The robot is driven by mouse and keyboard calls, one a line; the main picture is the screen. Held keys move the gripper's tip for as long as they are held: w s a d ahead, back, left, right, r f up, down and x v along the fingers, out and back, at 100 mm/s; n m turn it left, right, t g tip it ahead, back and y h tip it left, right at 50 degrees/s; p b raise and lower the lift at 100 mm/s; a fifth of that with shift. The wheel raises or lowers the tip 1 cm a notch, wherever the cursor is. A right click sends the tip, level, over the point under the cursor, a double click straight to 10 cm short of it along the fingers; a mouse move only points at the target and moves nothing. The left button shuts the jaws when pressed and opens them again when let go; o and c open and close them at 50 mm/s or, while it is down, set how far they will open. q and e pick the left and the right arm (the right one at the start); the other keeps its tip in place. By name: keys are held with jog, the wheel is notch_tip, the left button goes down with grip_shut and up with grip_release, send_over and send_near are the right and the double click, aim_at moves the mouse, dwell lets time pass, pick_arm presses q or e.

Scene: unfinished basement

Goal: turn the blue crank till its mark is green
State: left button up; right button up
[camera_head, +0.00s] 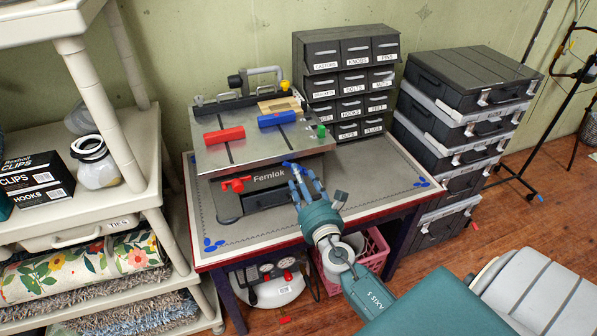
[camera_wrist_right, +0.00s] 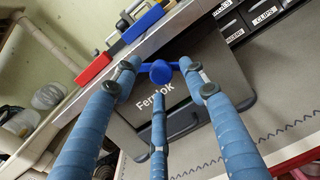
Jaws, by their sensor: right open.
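The blue crank (camera_wrist_right: 160,72) sits on the front of the grey Fernlok machine (camera_wrist_right: 185,95), just under the edge of its top plate. In the head view the crank (camera_head: 289,165) shows only in part, behind my fingertips. My right gripper (camera_head: 305,180) has three blue fingers and is open in front of the crank. In the wrist view the fingers of this gripper (camera_wrist_right: 163,85) spread around the crank's end, and I cannot tell whether they touch it. I cannot make out the crank's mark or its colour. My left gripper is not in view.
A red handle (camera_head: 236,184) is left of the Fernlok lettering. A red block (camera_head: 224,135) and a blue block (camera_head: 277,119) lie on the machine's top plate. Labelled drawers (camera_head: 350,85) stand behind, and stacked black cases (camera_head: 465,130) stand right of the bench (camera_head: 375,172).

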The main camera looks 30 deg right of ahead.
jog(key=shift+x, duration=1.2)
grip_shut()
jog(key=shift+m, duration=0.3)
jog(key=m, duration=0.9)
jog(key=m+y, duration=0.1)
jog(key=m, duration=0.8)
jog(key=shift+d+m, duration=0.2)
jog(key=shift+m, duration=0.1)
